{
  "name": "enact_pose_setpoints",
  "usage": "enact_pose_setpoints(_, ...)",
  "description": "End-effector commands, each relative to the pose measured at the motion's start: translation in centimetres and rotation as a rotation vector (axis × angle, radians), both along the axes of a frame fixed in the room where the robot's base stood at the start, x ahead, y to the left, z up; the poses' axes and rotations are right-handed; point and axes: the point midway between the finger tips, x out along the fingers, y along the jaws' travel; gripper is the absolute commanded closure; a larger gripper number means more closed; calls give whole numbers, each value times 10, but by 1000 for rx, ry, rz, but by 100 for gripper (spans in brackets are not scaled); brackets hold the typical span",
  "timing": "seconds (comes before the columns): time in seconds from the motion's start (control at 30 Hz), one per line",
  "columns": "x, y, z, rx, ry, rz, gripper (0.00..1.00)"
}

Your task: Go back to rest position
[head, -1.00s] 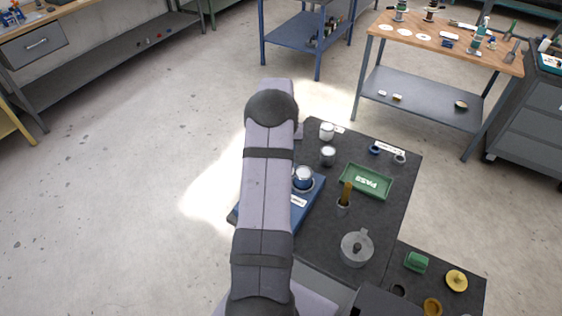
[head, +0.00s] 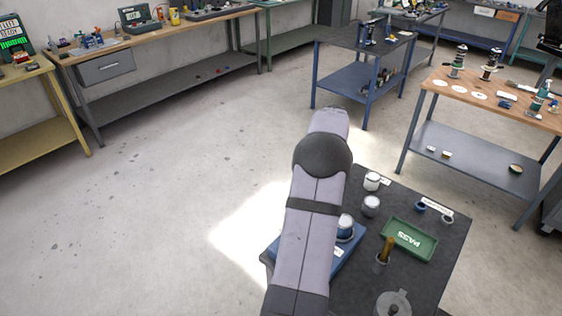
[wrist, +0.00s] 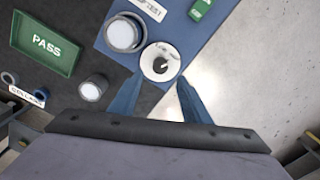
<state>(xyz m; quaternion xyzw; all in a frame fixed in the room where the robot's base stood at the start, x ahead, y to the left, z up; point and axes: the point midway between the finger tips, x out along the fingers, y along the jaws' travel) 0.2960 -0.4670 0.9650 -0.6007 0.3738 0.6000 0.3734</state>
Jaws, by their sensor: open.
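My gripper (wrist: 158,82) shows in the wrist view with its two blue fingers spread apart and nothing held between them. Just beyond the fingertips is a round white dial (wrist: 160,62) on the blue test stand (wrist: 188,40); I cannot tell the height between them. A white-and-grey cylinder (wrist: 124,33) sits on the stand to the left of the dial. In the head view my arm hides the gripper and much of the blue stand (head: 353,248).
The dark table (head: 440,278) carries a green PASS tray (head: 410,240), two white-topped cylinders (head: 371,195), small rings (head: 420,206) and a brown-handled tool in a cup (head: 387,250). Open floor (head: 160,220) lies to the left. A wooden-topped bench (head: 490,92) stands at upper right.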

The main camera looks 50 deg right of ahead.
Motion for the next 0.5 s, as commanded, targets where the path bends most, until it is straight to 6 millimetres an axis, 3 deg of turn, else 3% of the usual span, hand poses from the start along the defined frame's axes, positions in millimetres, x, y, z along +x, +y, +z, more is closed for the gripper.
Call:
enact_pose_setpoints(0.13,5,5,1,0,0,13,57)
enact_pose_setpoints(0.27,26,29,6,-1,0,71,57)
enact_pose_setpoints(0.37,50,66,12,-1,0,152,57)
enact_pose_setpoints(0.5,85,144,21,-1,0,316,57)
